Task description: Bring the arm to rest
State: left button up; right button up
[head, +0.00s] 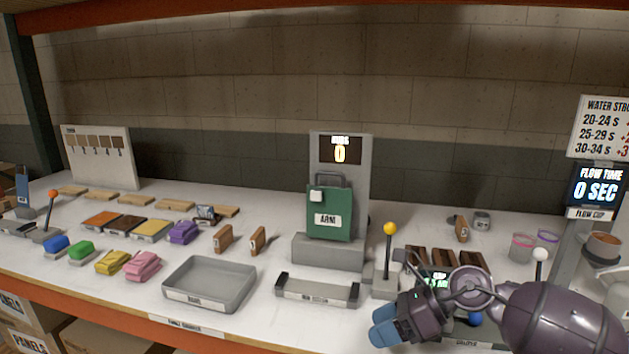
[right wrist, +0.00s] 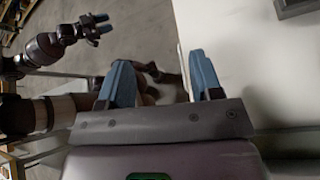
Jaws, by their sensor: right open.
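My right gripper (head: 387,327) is in the lower right of the head view, over the front edge of the bench. Its blue fingers point left, and its purple arm comes in from the right. In the right wrist view the two blue fingers of this gripper (right wrist: 163,82) stand wide apart with nothing between them. My left gripper (right wrist: 100,24) shows small at the top left of the right wrist view, away from the bench, with its blue fingertips apart and empty. It is not in the head view.
A white-knobbed lever (head: 540,262) and a flow cup (head: 603,245) stand near my right arm. Open floor (right wrist: 150,22) lies beside the bench.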

jog(key=s+a+r+m+t+y, duration=0.3)
jog(key=r+m+t+y, duration=0.15)
jog(key=m+t, duration=0.75)
jog(key=s+d+f+m+t+h, duration=0.1)
jog(key=d+f+m+t+h, duration=0.15)
jog(key=d+m+h, duration=0.6)
jog(key=s+d+f+m+t+h, duration=0.2)
jog(key=f+m+h, duration=0.25)
jog(key=m, duration=0.95)
jog(key=s+d+f+m+g+h, duration=0.5)
jog(key=s+d+f+m+g, duration=0.25)
jog(key=s+m, duration=0.2)
jog(key=s+f+m+g+y, duration=0.1)
jog(key=s+f+m+g, duration=0.2)
jog(key=s, duration=0.6)
jog(key=s+f+m+g, duration=0.1)
jog(key=s+f+g, duration=0.25)
jog(key=s, duration=0.45)
jog(key=w+f+t, duration=0.7)
jog(key=f, duration=0.2)
jog(key=shift+w+t+y, duration=0.35)
jog(key=shift+r, duration=0.1)
